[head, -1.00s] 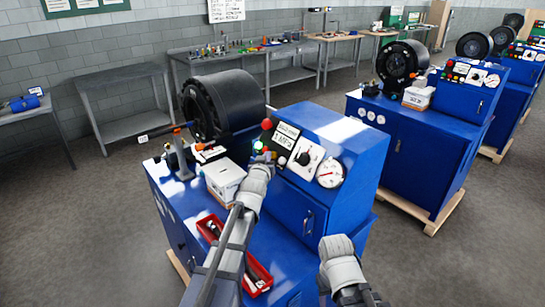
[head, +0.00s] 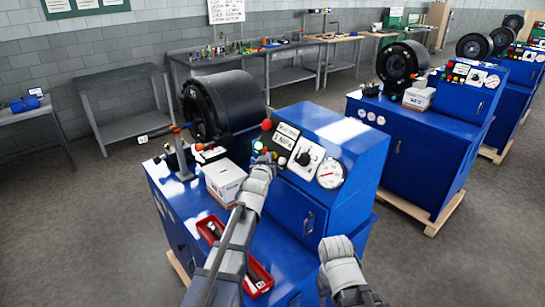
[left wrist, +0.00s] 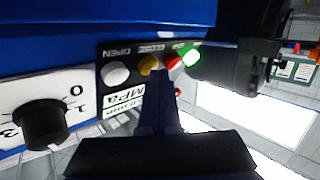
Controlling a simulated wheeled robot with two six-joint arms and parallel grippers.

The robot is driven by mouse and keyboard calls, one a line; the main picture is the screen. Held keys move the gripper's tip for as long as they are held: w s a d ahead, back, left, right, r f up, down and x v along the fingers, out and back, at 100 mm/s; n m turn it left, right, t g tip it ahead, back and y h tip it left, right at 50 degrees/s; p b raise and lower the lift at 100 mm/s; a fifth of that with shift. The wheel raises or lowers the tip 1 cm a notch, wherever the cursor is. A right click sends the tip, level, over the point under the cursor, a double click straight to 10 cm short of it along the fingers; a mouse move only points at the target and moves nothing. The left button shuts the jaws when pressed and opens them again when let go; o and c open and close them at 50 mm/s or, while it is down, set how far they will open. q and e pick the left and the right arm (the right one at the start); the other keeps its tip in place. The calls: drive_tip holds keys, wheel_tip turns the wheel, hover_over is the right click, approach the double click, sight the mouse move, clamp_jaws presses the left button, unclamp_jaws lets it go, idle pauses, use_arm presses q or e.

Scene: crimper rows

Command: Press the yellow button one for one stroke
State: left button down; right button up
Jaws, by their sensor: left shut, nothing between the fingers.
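The yellow button (left wrist: 149,65) is on the dark control panel of the blue crimper, between a white button (left wrist: 115,74) and a red button (left wrist: 173,61). A lit green button (left wrist: 191,57) is beside the red one. My left gripper (left wrist: 158,75) is shut and empty, its tip at the yellow button's lower edge; I cannot tell whether it touches. In the head view, my left gripper (head: 266,158) is at the panel's left side and hides the yellow button. My right gripper (head: 337,248) is low in front of the machine; its jaws are unclear.
A selector knob (head: 304,158) and a pressure gauge (head: 330,175) are on the blue crimper (head: 345,140). A white box (head: 224,180) and a red tray (head: 256,274) lie on its top near my left arm. Another crimper (head: 425,150) stands at the right.

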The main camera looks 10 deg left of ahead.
use_arm(q)
drive_tip(key=shift+f, duration=0.1)
idle(0.4)
drive_tip(key=shift+s+a+r+p, duration=0.4)
drive_tip(key=shift+s+r+p, duration=0.05)
drive_tip(key=shift+s+r, duration=0.05)
drive_tip(key=shift+s+a+r+p, duration=0.65)
drive_tip(key=shift+s+r+p, duration=0.05)
drive_tip(key=shift+s, duration=0.15)
drive_tip(key=shift+s+a+r+p, duration=0.65)
drive_tip(key=shift+s+r+p, duration=0.05)
drive_tip(key=shift+s, duration=0.1)
idle(0.8)
